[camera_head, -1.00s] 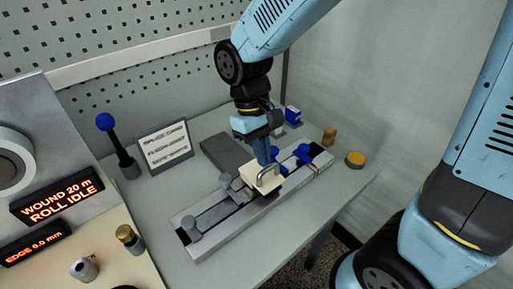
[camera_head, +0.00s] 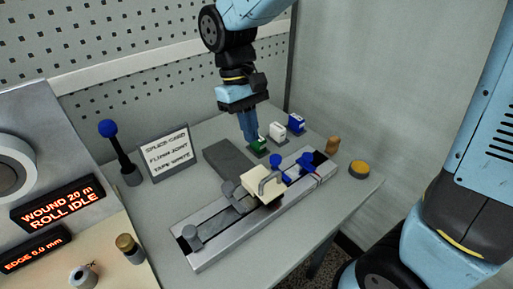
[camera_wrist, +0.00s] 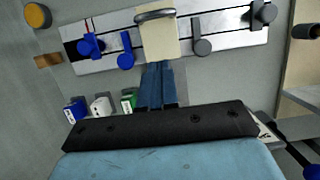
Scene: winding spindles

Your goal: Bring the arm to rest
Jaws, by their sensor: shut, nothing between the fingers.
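My gripper (camera_head: 250,136) hangs from my arm with its blue fingers pointing down and together, nothing between them. In the head view it is above the back part of the table, behind the metal rail fixture (camera_head: 215,235). In the wrist view the shut fingers (camera_wrist: 155,70) reach toward the cream block (camera_wrist: 158,38), which has a grey handle. In the head view the cream block (camera_head: 262,184) sits on the rail, apart from the fingertips.
Green (camera_head: 258,147), white (camera_head: 278,131) and blue (camera_head: 296,122) small boxes stand close to my gripper. A sign (camera_head: 165,153) and a blue-knobbed lever (camera_head: 118,150) stand left. A yellow button (camera_head: 359,168) is at the right edge. The pegboard wall (camera_head: 130,60) rises behind.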

